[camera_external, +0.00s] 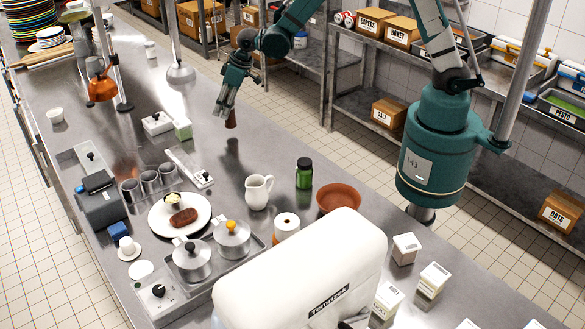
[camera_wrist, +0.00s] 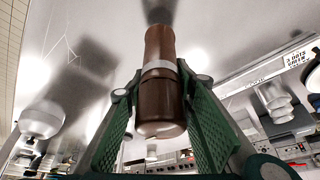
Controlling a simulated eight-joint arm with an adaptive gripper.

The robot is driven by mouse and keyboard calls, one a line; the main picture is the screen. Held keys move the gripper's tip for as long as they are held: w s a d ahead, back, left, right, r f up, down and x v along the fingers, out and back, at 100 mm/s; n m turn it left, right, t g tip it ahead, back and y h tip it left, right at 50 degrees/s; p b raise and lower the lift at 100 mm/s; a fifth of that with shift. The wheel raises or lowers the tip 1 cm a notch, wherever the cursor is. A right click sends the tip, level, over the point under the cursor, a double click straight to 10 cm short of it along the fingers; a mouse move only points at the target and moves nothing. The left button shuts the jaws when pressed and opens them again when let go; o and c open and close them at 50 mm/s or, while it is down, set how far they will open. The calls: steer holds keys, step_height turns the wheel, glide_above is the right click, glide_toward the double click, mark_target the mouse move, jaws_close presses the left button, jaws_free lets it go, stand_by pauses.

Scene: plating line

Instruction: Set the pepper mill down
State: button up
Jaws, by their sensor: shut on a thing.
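The brown pepper mill (camera_wrist: 158,105) with a light band is between the green finger pads of my gripper (camera_wrist: 158,95) in the wrist view. In the external view the pepper mill (camera_external: 231,119) hangs below the fingertips of my gripper (camera_external: 229,110), above the steel counter (camera_external: 300,150). A dark reflection or shadow lies under it on the counter, with a gap between. My gripper is shut on the mill. Part of the mill's sides is hidden by the fingers.
A green box (camera_external: 183,129) and a small white box (camera_external: 157,123) are to the left. The counter around the mill is clear.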

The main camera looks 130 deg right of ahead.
steer(key=shift+f, duration=1.75)
steer(key=shift+f, duration=0.2)
steer(key=o, duration=1)
steer(key=shift+r, duration=0.3)
steer(key=v, duration=1.1)
steer(key=shift+s+a+r, duration=0.15)
steer(key=shift+a+r, duration=0.05)
steer(key=shift+r, duration=0.15)
